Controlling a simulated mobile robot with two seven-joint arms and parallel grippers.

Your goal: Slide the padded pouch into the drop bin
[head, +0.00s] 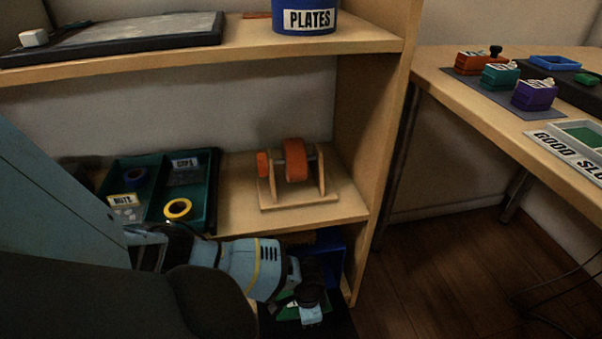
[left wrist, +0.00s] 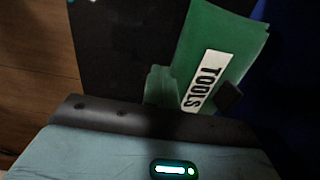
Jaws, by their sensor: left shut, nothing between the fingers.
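A green, soft-looking pouch labelled TOOLS (left wrist: 215,60) shows in the left wrist view, standing out from a dark surface. In the head view only a small green and white part of it (head: 287,306) shows, low in the shelf unit beside my left gripper (head: 311,313). My left gripper is shut with nothing held, close to the pouch; I cannot tell whether they touch. A blue bin wall (head: 335,258) shows behind my left wrist, partly hidden; I cannot tell whether it is the drop bin. My right gripper is not in view.
The shelf above holds a green tray (head: 213,200) with tape rolls and a wooden dispenser with an orange roller (head: 296,160). The shelf unit's upright side panel (head: 372,120) stands to the right. A table (head: 450,85) with coloured stamp-like blocks is beyond it.

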